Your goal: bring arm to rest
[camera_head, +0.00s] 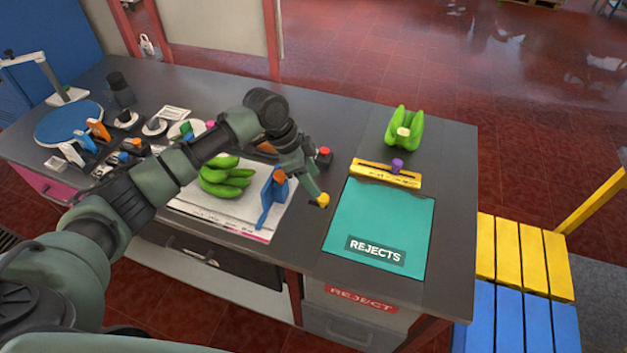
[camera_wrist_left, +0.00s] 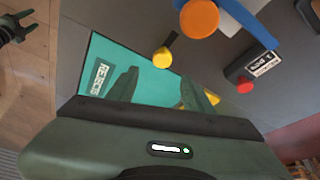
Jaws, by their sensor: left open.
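My left arm comes in from the left across the dark worktable (camera_head: 455,190). Its gripper (camera_head: 314,188) points down near the yellow knob (camera_head: 323,200), left of the teal REJECTS mat (camera_head: 385,225). In the left wrist view the two fingers (camera_wrist_left: 160,88) stand apart with no held object visible between them. The teal mat (camera_wrist_left: 107,50) and the yellow knob (camera_wrist_left: 162,57) lie beyond them. A dark claw-like gripper (camera_wrist_left: 17,27), apparently my right one, shows at that view's upper left edge; its jaw state is unclear.
Green bananas (camera_head: 225,178) lie on a white sheet beside a blue tool (camera_head: 272,198) with an orange top. A red-button box (camera_head: 323,156) is near my gripper. Clutter and a blue turntable (camera_head: 68,122) fill the left.

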